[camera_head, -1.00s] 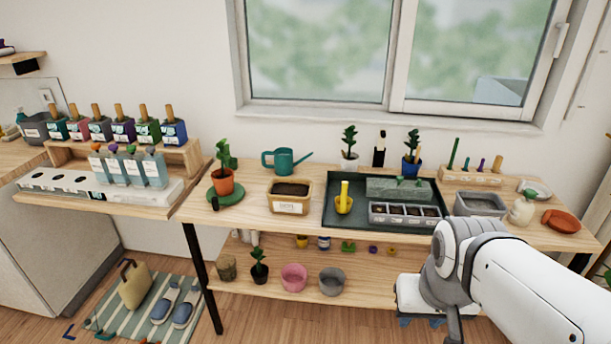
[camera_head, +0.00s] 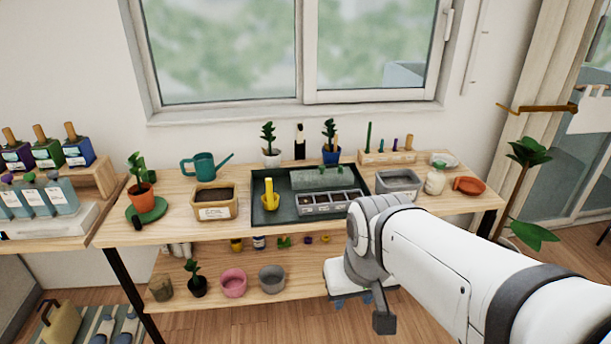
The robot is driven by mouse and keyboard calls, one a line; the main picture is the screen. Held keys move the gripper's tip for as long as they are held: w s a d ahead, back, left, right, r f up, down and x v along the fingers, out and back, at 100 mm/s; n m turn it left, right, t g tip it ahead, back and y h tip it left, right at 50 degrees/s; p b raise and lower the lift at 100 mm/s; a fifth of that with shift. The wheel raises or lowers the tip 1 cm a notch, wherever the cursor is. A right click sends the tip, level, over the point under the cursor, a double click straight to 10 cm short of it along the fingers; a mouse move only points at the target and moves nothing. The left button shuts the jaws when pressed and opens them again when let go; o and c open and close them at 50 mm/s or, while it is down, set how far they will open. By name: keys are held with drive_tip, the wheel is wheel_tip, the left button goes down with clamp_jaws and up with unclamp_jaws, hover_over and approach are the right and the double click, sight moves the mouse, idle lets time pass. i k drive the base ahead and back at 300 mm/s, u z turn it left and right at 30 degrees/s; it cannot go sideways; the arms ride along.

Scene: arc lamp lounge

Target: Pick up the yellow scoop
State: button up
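The yellow scoop (camera_head: 269,196) stands with its handle up at the left end of a dark green tray (camera_head: 264,216) on the wooden bench. My arm reaches in from the lower right, in front of the bench. The end of my arm hangs low near the bench's front edge, well to the right of the scoop and apart from it. My gripper (camera_head: 384,322) shows only as a dark end piece, and its fingers cannot be made out.
Left of the tray is a soil-filled planter (camera_head: 214,212). The tray also holds a seedling box (camera_head: 331,209). Behind stand a teal watering can (camera_head: 205,166) and potted plants. A grey tub (camera_head: 397,184) is at right. A lower shelf (camera_head: 215,306) holds small pots.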

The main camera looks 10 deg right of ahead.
sight(269, 200)
drive_tip(key=u, duration=0.55)
drive_tip(key=i, duration=1.45)
drive_tip(key=z, duration=0.1)
